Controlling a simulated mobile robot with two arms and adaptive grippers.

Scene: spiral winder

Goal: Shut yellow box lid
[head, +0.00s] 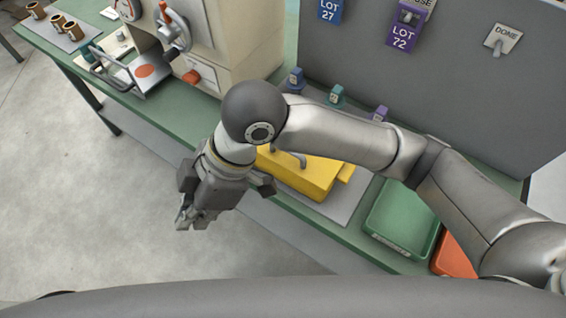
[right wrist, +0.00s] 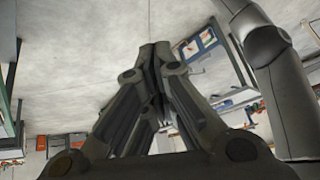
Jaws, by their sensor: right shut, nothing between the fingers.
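The yellow box (head: 312,178) sits on a grey mat on the green bench in the head view. Its top looks flat and carries a grey handle-like part. My right arm crosses in front of its far left part, so I cannot tell whether the lid is fully down. My right gripper (head: 185,222) hangs left of the box, over the floor in front of the bench, apart from the box. In the right wrist view its fingers (right wrist: 155,55) are together with nothing between them. My left gripper is not in view.
A green tray (head: 403,215) and an orange tray (head: 455,257) stand right of the box. A grey panel (head: 430,95) with lot tags rises behind. A beige machine (head: 225,45) stands at the back left. The floor (head: 110,210) before the bench is clear.

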